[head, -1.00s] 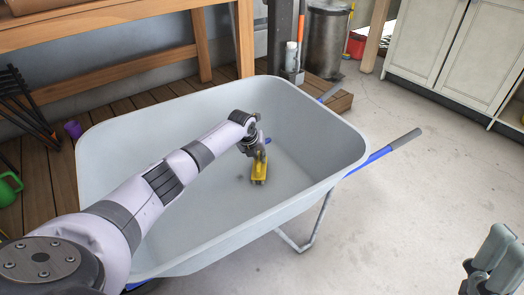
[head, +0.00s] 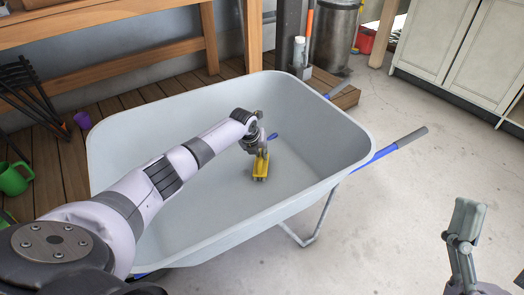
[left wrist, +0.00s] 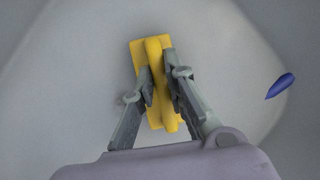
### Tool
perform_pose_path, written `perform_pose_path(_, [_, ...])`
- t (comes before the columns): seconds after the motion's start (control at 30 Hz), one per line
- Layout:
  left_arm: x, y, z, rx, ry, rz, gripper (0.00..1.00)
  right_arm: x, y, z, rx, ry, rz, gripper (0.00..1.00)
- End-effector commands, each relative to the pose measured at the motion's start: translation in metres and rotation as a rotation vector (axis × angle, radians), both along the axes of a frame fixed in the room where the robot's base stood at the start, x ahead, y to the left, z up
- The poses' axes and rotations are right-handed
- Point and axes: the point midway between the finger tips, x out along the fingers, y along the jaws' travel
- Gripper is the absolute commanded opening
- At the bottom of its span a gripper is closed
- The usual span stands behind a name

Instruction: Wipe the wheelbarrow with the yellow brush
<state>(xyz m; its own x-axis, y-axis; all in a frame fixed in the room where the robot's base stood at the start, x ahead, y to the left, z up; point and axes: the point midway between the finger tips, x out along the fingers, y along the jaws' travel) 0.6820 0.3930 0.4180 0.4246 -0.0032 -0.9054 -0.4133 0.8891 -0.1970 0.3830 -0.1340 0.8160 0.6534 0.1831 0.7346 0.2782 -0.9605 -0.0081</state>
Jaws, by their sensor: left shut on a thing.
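The grey wheelbarrow (head: 220,211) stands in the middle of the head view with its wide tray facing up. My left arm reaches over its near left rim. My left gripper (head: 262,150) is shut on the yellow brush (head: 260,170) low inside the tray, at or near the floor; exact contact is not clear. In the left wrist view, the fingers (left wrist: 161,90) pinch the brush's raised yellow handle (left wrist: 154,50). The bristles are hidden. My right gripper (head: 466,225) is at the lower right, outside the wheelbarrow; its opening cannot be judged.
A small blue object (head: 272,136) is in the tray beside the brush, also in the left wrist view (left wrist: 281,86). A wooden bench (head: 120,70), metal bin (head: 335,35) and white cabinet (head: 440,50) stand behind. Concrete floor (head: 400,200) on the right is clear.

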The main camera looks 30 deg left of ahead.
Motion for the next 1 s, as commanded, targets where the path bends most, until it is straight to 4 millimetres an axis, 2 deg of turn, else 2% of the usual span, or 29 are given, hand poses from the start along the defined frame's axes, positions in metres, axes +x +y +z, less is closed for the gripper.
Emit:
perform_pose_path(0.5, [-0.014,0.007,-0.003,0.002,0.007,0.001,0.00,0.031,0.004,-0.034,-0.073,0.251,-0.013,0.71])
perform_pose_path(1.0, [-0.022,0.011,-0.005,0.003,0.011,0.001,0.00,0.045,0.003,-0.059,-0.116,0.403,-0.023,0.71])
